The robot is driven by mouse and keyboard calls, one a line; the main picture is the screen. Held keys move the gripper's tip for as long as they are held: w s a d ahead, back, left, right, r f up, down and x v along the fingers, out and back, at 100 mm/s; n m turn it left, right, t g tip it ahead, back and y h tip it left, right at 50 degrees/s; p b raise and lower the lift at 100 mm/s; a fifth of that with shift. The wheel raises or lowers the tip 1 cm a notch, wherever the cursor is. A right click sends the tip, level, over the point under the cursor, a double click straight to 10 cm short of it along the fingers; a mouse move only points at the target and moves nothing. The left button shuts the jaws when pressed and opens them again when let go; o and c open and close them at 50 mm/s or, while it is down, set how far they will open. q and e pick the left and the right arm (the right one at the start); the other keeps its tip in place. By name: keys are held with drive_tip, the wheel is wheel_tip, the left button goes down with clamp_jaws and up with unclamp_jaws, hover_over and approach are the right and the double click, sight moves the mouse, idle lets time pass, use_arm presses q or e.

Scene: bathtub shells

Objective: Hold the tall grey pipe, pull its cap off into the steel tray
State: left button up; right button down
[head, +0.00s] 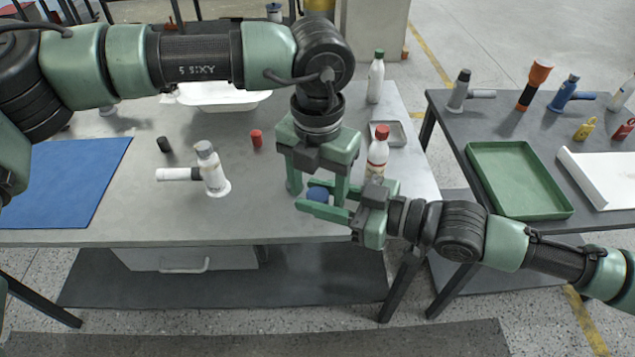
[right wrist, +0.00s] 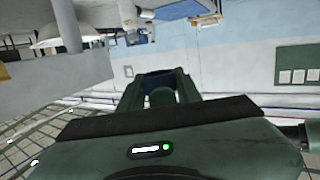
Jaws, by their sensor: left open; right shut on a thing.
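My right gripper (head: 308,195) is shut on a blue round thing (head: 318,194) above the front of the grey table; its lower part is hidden. A dark blue shape (right wrist: 160,78) shows between its fingers in the right wrist view. My left gripper (head: 318,188) points down, open, its fingers on either side of the blue thing; I cannot tell whether they touch it. The small steel tray (head: 397,140) lies behind the red-capped bottle. A white pipe with grey top and side branch (head: 211,170) stands at left. I cannot identify the tall grey pipe for certain.
A red-capped white bottle (head: 378,153) stands close right of my left gripper. A red cap (head: 257,138) and a black cap (head: 164,144) stand on the table. A blue mat (head: 75,180) lies left. The right table holds a green tray (head: 550,208) and a grey pipe fitting (head: 459,90).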

use_arm(q)
clamp_jaws()
use_arm(e)
drive_tip(key=c, duration=0.9)
unclamp_jaws()
